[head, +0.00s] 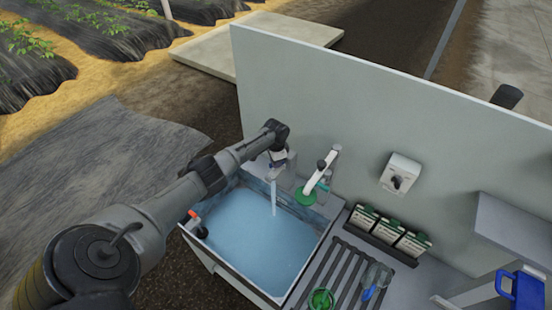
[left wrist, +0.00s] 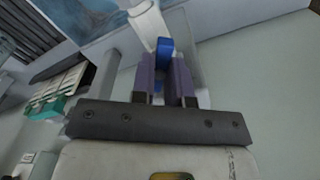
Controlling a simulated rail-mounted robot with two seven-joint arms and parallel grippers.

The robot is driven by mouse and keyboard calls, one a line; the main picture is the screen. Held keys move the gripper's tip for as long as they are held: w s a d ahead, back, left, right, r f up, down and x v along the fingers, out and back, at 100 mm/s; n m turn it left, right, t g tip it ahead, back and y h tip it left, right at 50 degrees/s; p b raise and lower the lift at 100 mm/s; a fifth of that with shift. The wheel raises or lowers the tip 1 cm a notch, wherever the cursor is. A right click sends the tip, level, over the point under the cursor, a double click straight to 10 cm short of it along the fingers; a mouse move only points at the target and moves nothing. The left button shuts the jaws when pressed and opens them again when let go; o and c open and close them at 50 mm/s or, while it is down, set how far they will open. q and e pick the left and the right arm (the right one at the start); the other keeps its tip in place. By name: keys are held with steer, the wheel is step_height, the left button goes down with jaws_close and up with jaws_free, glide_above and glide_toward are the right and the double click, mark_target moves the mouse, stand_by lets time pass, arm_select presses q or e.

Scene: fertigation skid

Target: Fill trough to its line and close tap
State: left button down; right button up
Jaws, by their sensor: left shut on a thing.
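The trough (head: 302,281) is a grey basin in the middle of the head view, with blue water (head: 250,245) standing high against its walls. I cannot make out a fill line. A pale stream (head: 273,200) falls from the tap (head: 285,176) into the water. My left gripper (head: 279,158) is at the tap, against the wall panel. In the left wrist view, my left gripper (left wrist: 165,80) is shut on a blue tap handle (left wrist: 164,50), with the pale tap body (left wrist: 147,24) beyond it. My right gripper is not in view.
A white lever fitting (head: 322,172) with a green disc stands right of the tap. A slatted drainboard (head: 345,265), green-and-white packs (head: 390,232), a wall switch box (head: 400,174) and a blue jug (head: 526,290) are further right. A red-and-black item (head: 194,222) sits at the trough's left rim.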

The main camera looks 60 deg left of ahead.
arm_select(q)
steer(key=shift+r+n+p, duration=0.1)
steer(key=shift+n+p, duration=0.2)
steer(key=shift+n, duration=0.4)
steer(key=c, duration=1.1)
jaws_free()
steer(key=shift+r, duration=0.35)
step_height(320, 180, up, 13)
steer(key=shift+b, duration=0.4)
